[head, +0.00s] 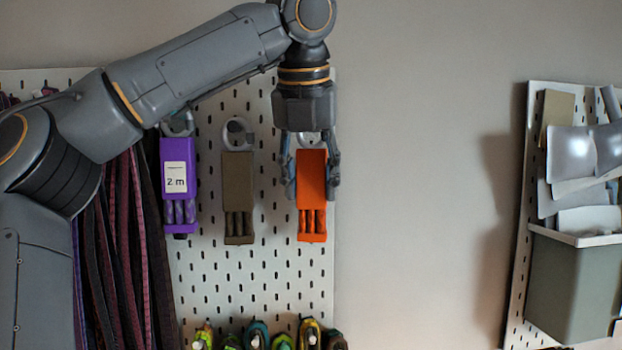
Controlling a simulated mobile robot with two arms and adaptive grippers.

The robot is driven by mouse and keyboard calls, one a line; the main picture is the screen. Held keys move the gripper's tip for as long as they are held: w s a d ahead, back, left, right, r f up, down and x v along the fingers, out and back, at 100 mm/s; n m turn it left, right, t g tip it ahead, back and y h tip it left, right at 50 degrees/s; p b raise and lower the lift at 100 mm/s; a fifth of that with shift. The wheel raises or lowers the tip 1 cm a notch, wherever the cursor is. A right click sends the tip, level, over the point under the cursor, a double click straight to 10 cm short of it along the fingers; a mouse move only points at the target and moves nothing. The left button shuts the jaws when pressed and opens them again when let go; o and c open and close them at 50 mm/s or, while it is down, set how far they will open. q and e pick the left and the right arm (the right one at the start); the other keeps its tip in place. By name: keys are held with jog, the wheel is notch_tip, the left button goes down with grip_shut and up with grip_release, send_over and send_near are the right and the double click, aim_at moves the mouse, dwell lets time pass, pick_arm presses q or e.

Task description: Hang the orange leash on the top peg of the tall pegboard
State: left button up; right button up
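The orange leash (312,190) is an upright orange pack with coils showing in its lower part. It is in front of the right edge of the tall pegboard (285,275). A light ring shows at its top. My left gripper (312,183) points down from above, with one finger along each side of the pack and no clear gap, so it looks shut on it. The gripper's palm covers the board just above the pack. I cannot tell whether the ring is on a peg. My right gripper is not in view.
A brown pack (238,195) and a purple pack (179,185) marked "2 m" hang to the left. Dark and purple cords (125,240) hang further left. Colourful items (257,335) line the bottom. Another board with a grey-green bin (570,285) is at right; bare wall lies between.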

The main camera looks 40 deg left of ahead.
aim_at(308, 148)
pick_arm(q)
jog(key=o, duration=0.3)
jog(key=shift+f, duration=0.15)
jog(key=shift+o, duration=0.2)
jog(key=shift+r, duration=0.25)
jog(key=v, duration=0.4)
jog(key=shift+s+d+r, duration=0.1)
jog(key=shift+s+r, duration=0.05)
jog(key=shift+r, duration=0.2)
jog(key=s+d, duration=0.7)
jog(key=s, duration=0.2)
jog(key=shift+s, duration=0.35)
jog(key=shift+d, duration=0.1)
